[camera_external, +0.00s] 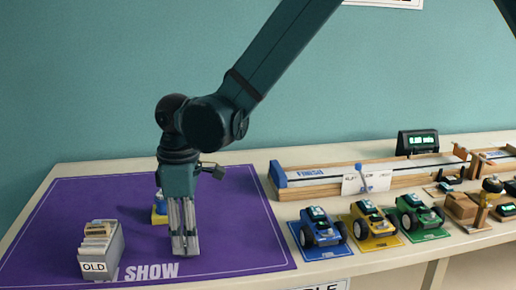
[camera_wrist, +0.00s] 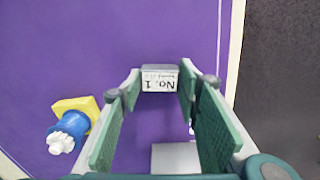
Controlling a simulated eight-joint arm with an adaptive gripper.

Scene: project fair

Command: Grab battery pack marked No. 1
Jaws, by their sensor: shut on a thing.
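My gripper (camera_external: 184,246) points straight down over the purple mat, with its fingertips low near the mat's front part. In the wrist view my gripper (camera_wrist: 159,71) has its two green-padded fingers on either side of a small grey and white battery pack (camera_wrist: 159,84). The pack's label reads "No. 1" upside down. The fingers are shut on this pack. In the external view the fingers largely hide the pack, and I cannot tell whether it touches the mat.
A grey card box marked OLD (camera_external: 101,252) stands left of my gripper. A yellow and blue object (camera_external: 159,213) stands just behind it, also in the wrist view (camera_wrist: 74,121). Blue (camera_external: 319,229), yellow and green toy cars stand to the right. The purple mat (camera_external: 90,200) is mostly clear.

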